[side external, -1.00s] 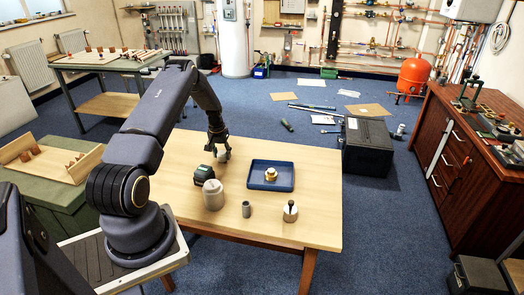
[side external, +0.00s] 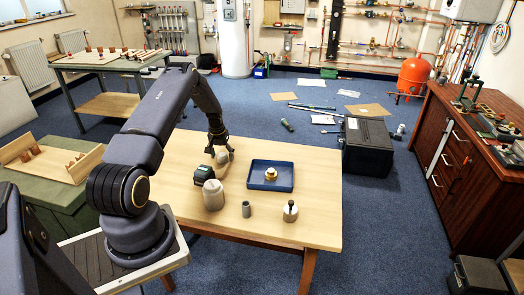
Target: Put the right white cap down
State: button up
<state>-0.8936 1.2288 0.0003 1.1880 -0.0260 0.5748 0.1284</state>
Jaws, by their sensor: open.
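My gripper (side external: 220,153) points down over the back left of the wooden table (side external: 310,230), with its fingers apart. A small pale object (side external: 222,159), probably the white cap, shows at the fingertips, partly hidden by them. It is low, at or very near the table top; I cannot tell whether the fingers still touch it. No second white cap can be made out clearly.
A blue tray (side external: 257,186) holding a brass-coloured fitting (side external: 271,174) is to the right.

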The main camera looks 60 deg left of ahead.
aim_at(222, 158)
notch_tip(222, 158, up, 12)
jog(key=d+r, duration=0.1)
jog(key=d, duration=0.1)
jog(key=w+d+r+m+t, duration=0.2)
jog(key=d+r+m, duration=0.2)
jog(key=d+r, duration=1.55)
jog(key=s+d+r+m, duration=0.1)
jog(key=s+d+r, duration=0.15)
jog(key=d, duration=0.25)
jog(key=s+d+r+m+t, duration=0.1)
jog(key=s+d+r, duration=0.15)
jog(key=d, duration=0.25)
jog(key=s+d+r+m, duration=0.1)
jog(key=s+d, duration=0.2)
jog(key=d, duration=0.2)
jog(key=s+d+f+m+t+h, duration=0.1)
jog(key=s+d+m, duration=0.1)
jog(key=s+d, duration=0.5)
jog(key=shift+s, duration=1.25)
jog(key=shift+d, duration=0.1)
